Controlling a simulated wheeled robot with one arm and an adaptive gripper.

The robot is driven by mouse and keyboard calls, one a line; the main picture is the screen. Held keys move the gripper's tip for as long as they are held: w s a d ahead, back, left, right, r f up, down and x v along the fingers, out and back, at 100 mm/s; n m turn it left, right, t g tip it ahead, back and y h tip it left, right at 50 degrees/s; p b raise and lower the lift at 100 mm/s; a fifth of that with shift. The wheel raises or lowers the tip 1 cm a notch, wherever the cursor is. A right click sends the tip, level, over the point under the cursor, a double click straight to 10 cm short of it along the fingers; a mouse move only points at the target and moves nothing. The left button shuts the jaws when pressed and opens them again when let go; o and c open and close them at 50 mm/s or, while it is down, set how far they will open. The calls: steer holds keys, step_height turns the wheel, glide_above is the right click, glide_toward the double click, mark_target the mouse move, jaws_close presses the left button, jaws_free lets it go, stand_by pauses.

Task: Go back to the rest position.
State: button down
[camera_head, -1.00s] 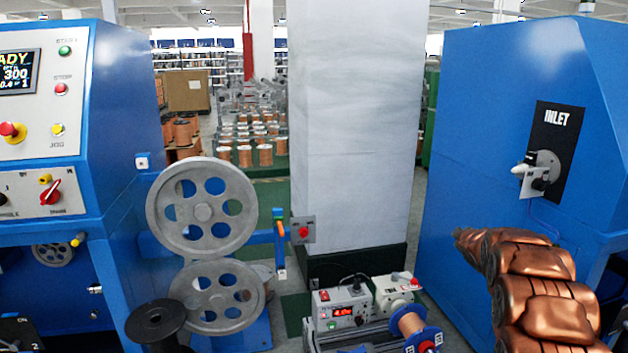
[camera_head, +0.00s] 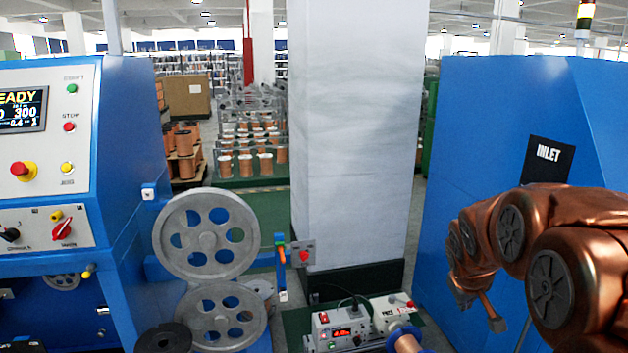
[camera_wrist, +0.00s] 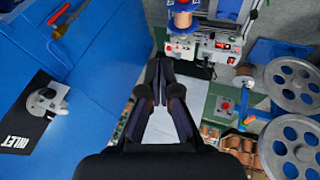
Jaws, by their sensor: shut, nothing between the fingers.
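My gripper (camera_wrist: 160,70) shows in the wrist view with its dark fingers together and nothing between them. It is in the air, clear of the machines. In the head view my copper-coloured arm is folded at the right, in front of the blue inlet machine (camera_head: 470,150). The fingers are not clear in that view. The two grey pulleys, upper (camera_head: 207,233) and lower (camera_head: 222,315), stand one above the other at the left. They also show at the right of the wrist view.
A blue machine with a control panel (camera_head: 45,150) stands at the left. A white pillar (camera_head: 350,130) rises in the middle. A small winding unit with a red display (camera_head: 342,328) sits below it. The black inlet plate (camera_head: 548,158) is partly behind my arm.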

steer(key=s+a+r+g+y+p, duration=0.1)
steer(key=s+a+r+g+p, duration=0.1)
steer(key=s, duration=1)
steer(key=s+a+r+m+g+y+p, duration=0.1)
steer(key=s+a+r+g+p, duration=0.1)
steer(key=s+a+p, duration=0.2)
steer(key=s+a+r+m+g+y+p, duration=0.1)
steer(key=s+a, duration=0.7)
steer(key=s, duration=1.1)
steer(key=shift+s+r+g+p, duration=0.3)
steer(key=shift+r+g+p, duration=0.55)
steer(key=shift+g+p, duration=0.1)
steer(key=shift+a, duration=0.1)
